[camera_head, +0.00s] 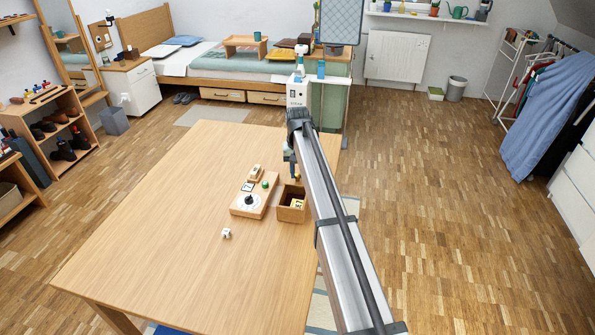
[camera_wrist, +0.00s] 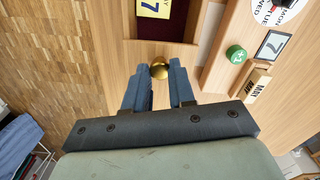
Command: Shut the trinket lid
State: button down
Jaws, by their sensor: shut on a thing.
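The trinket box (camera_head: 291,207) is a small wooden box near the table's right edge. Its dark red inside shows from above, with a yellow card (camera_wrist: 153,8) marked 7 in it, so it stands open. A round brass knob (camera_wrist: 159,70) sits at the wooden edge nearest me in the wrist view; this edge seems to belong to the lid, whose angle I cannot tell. My gripper (camera_wrist: 160,76) has its blue fingertips on either side of the knob and is shut on it. In the head view my gripper (camera_head: 295,175) is just behind the box, partly hidden by my arm.
A wooden calendar block with a dial (camera_head: 250,201) and a green knob (camera_wrist: 236,54) stands close left of the box. A white die (camera_head: 226,233) lies nearer. The left part of the table (camera_head: 160,230) is clear.

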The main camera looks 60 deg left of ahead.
jog(key=s+d, duration=0.7)
jog(key=d, duration=0.1)
jog(key=shift+s, duration=0.3)
jog(key=c, duration=0.9)
grip_release()
jog(key=shift+c, duration=0.2)
notch_tip(320, 180, up, 14)
jog(key=shift+w+f, duration=0.1)
jog(key=shift+f, duration=0.05)
